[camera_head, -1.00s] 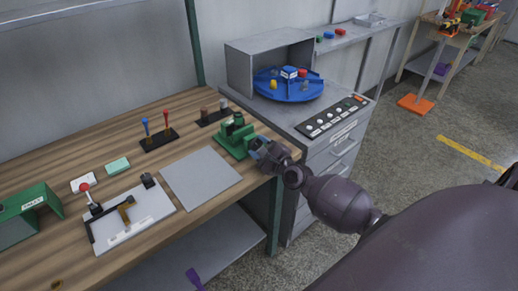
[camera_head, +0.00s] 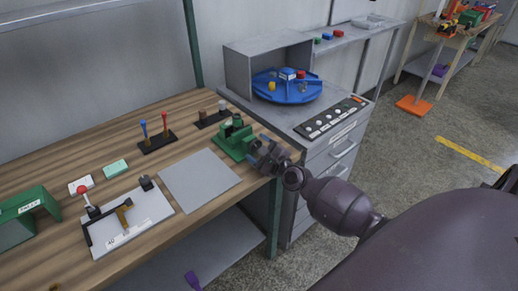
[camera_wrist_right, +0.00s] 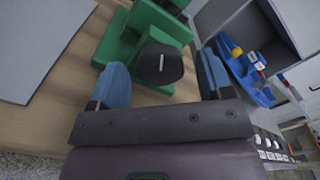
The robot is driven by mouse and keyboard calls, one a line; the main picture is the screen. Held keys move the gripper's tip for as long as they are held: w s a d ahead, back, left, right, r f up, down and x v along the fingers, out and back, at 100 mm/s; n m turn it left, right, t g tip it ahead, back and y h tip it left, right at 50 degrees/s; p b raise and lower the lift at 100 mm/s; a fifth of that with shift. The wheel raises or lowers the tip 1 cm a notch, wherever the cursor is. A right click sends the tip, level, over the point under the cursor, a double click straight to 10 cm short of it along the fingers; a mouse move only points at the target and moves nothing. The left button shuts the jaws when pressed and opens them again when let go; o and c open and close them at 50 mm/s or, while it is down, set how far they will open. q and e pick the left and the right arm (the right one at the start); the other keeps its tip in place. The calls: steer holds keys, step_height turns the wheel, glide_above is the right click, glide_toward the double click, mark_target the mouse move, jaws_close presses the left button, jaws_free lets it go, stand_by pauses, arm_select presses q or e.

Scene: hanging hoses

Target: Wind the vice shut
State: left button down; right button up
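The green vice (camera_head: 237,136) stands at the right end of the wooden bench. It also shows in the wrist view (camera_wrist_right: 118,32), with a dark round-ended handle part (camera_wrist_right: 160,64) that has a white mark on its face. My right gripper (camera_head: 263,152) is at the vice's right side. In the wrist view its two blue fingers (camera_wrist_right: 162,80) are spread, one on each side of the dark handle part, with visible gaps to both. The jaws' gap is hard to see from these angles. My left gripper is not in view.
A grey plate (camera_head: 200,180) lies left of the vice. Behind the vice is a block with cylinders (camera_head: 212,118); a lever stand (camera_head: 158,142) is further left. Right of the bench stands a grey cabinet (camera_head: 325,155) with a blue turntable (camera_head: 287,94) and a button panel (camera_head: 331,117).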

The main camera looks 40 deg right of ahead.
steer(key=s, duration=1)
steer(key=shift+s+d, duration=0.4)
steer(key=shift+d, duration=0.05)
stand_by(0.3)
steer(key=s+a+f+n+g, duration=0.2)
steer(key=s+a+f+n, duration=0.2)
steer(key=n, duration=0.5)
steer(key=s+a+f+n+g+h, duration=0.1)
steer(key=s+a+f+n+g, duration=0.1)
steer(key=s+f+n, duration=0.3)
steer(key=s+a+f+n+g, duration=0.2)
steer(key=s+a+f+n, duration=0.2)
steer(key=s+n, duration=0.5)
steer(key=a+n, duration=0.1)
steer(key=n, duration=0.3)
steer(key=shift+a+f+g, duration=0.25)
steer(key=shift+a+g, duration=0.05)
steer(key=shift+g, duration=0.1)
